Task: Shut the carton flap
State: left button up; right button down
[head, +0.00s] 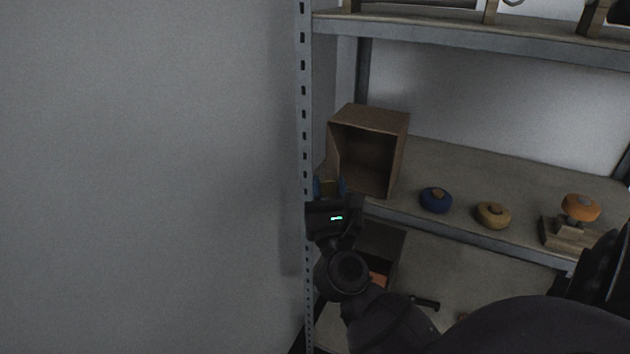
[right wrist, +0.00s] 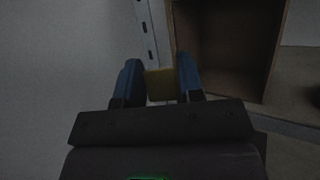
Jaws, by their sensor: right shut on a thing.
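A brown carton (head: 369,119) stands on the middle shelf by the left post, its open side facing me and its inside dark and empty-looking. It also shows in the right wrist view (right wrist: 222,50). My right gripper (head: 329,187) is at the carton's lower left front edge. Its blue fingers (right wrist: 160,78) are shut on a small yellowish tab (right wrist: 160,84). The tab looks like part of the carton flap, but the gripper hides where it joins. The rest of the flap cannot be made out. My left gripper is not in view.
The perforated metal post (head: 304,130) is close to my right gripper's left side. A blue knob-like object (head: 436,201), a yellow one (head: 493,216) and an orange one on a wooden block (head: 581,208) stand right of the carton. A dark bin (head: 385,240) sits below.

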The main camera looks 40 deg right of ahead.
pick_arm(q)
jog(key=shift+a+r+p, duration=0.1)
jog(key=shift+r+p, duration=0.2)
jog(key=shift+p, duration=0.15)
pick_arm(e)
jog(key=s+d+n+t+y, duration=0.2)
jog(key=s+d+y, duration=0.1)
jog(key=d, duration=0.8)
jog(key=shift+s+d+y, duration=0.15)
jog(key=shift+d+y, duration=0.25)
jog(key=shift+y, duration=0.1)
jog(key=c, duration=0.8)
grip_release()
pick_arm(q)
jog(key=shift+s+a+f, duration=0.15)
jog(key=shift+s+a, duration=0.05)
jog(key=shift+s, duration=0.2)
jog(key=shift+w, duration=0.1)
pick_arm(e)
jog(key=shift+a+f, duration=0.1)
